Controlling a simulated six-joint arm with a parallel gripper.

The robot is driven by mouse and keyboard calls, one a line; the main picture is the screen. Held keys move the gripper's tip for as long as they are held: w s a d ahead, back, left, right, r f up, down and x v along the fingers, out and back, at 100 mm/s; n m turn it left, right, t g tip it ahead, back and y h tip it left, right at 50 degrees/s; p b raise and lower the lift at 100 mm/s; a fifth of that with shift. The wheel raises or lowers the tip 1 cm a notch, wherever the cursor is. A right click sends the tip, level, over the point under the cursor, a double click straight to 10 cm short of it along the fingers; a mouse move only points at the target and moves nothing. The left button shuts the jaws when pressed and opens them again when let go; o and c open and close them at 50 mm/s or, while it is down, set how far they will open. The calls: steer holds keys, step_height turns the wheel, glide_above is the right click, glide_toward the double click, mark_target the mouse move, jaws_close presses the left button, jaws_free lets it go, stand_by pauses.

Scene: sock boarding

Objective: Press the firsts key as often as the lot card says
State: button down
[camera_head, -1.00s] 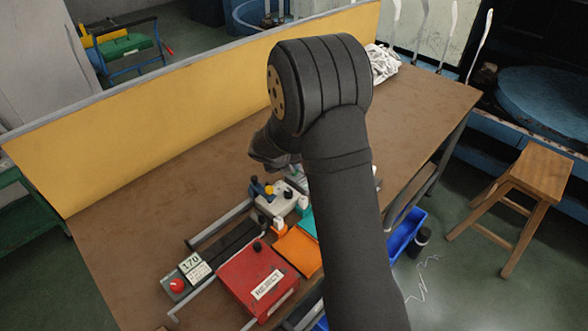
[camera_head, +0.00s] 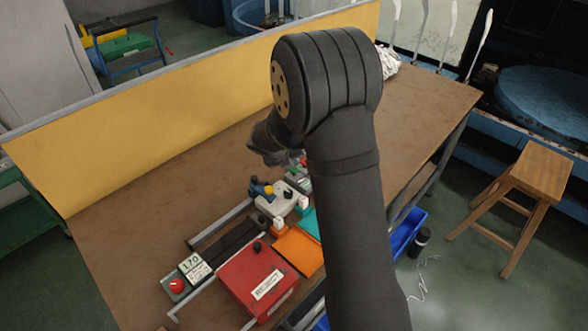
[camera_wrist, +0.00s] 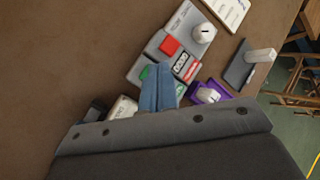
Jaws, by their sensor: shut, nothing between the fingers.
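In the wrist view my gripper (camera_wrist: 158,72) is shut and empty, its two blue-grey fingers side by side. The tips are over the near edge of a grey key box, beside a green key (camera_wrist: 147,72). I cannot tell whether they touch it. A red key (camera_wrist: 169,46) lies beyond on the same box, with a small counter window (camera_wrist: 181,64) that I cannot read. A red label (camera_wrist: 193,70) and a green label (camera_wrist: 180,91) sit to the right. A white card (camera_wrist: 228,10) at the top edge has unreadable print. In the head view my fingers are hidden.
A white dial (camera_wrist: 203,33) stands beyond the keys. A purple tray (camera_wrist: 199,97) is at the right. In the head view, a red box (camera_head: 256,282) marked reject, an orange bin (camera_head: 298,250) and a 170 display (camera_head: 190,264) are nearer. The left tabletop (camera_head: 130,220) is clear.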

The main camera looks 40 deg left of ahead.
steer(key=shift+r, duration=2.45)
steer(key=shift+f, duration=0.15)
step_height(320, 180, up, 4)
glide_above(293, 170)
